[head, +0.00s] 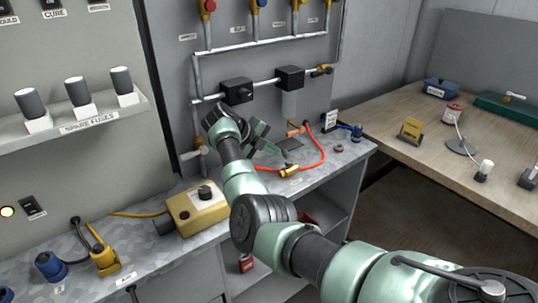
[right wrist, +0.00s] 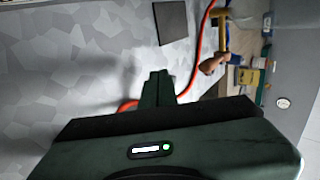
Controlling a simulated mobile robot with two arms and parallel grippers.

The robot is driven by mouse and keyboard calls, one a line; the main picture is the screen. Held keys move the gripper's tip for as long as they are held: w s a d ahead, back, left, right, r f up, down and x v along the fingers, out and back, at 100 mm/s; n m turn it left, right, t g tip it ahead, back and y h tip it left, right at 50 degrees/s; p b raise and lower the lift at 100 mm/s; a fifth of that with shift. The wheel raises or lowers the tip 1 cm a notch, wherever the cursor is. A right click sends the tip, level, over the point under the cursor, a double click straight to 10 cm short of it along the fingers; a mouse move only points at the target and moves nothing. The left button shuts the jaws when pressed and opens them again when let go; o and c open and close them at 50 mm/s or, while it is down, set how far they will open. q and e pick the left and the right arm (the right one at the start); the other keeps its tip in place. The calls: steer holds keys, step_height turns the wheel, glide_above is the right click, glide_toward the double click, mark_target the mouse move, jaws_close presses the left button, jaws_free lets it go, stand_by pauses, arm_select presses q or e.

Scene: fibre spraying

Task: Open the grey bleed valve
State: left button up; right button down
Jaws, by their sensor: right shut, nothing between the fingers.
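A grey valve-like fitting (head: 198,146) sits at the lower end of the left vertical pipe in the head view, just left of my right wrist. It is small and I cannot tell for sure that it is the bleed valve, nor how its handle is turned. My right gripper (head: 268,140) is shut and empty in front of the pipework, above the grey bench top. Its closed green fingers (right wrist: 157,88) also show in the right wrist view, pointing at the mottled bench surface. My left gripper is not in view.
An orange hose (head: 322,150) with a brass end curves over the bench right of my gripper. Two black blocks (head: 237,91) sit on the pipe above. A yellow box (head: 197,210) stands on the front-left bench. A wooden table (head: 450,160) is at the right.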

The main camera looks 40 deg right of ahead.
mark_target(285, 151)
steer(key=shift+w+d, duration=0.1)
steer(key=shift+d, duration=1.25)
steer(key=shift+s+d, duration=0.2)
steer(key=shift+d, duration=0.3)
steer(key=shift+s+d, duration=0.2)
steer(key=shift+d, duration=0.3)
steer(key=shift+s+d, duration=0.1)
steer(key=shift+d, duration=0.05)
steer(key=shift+s+a+p, duration=0.25)
steer(key=shift+a+p, duration=0.15)
steer(key=shift+p, duration=0.5)
steer(key=shift+s+a, duration=0.3)
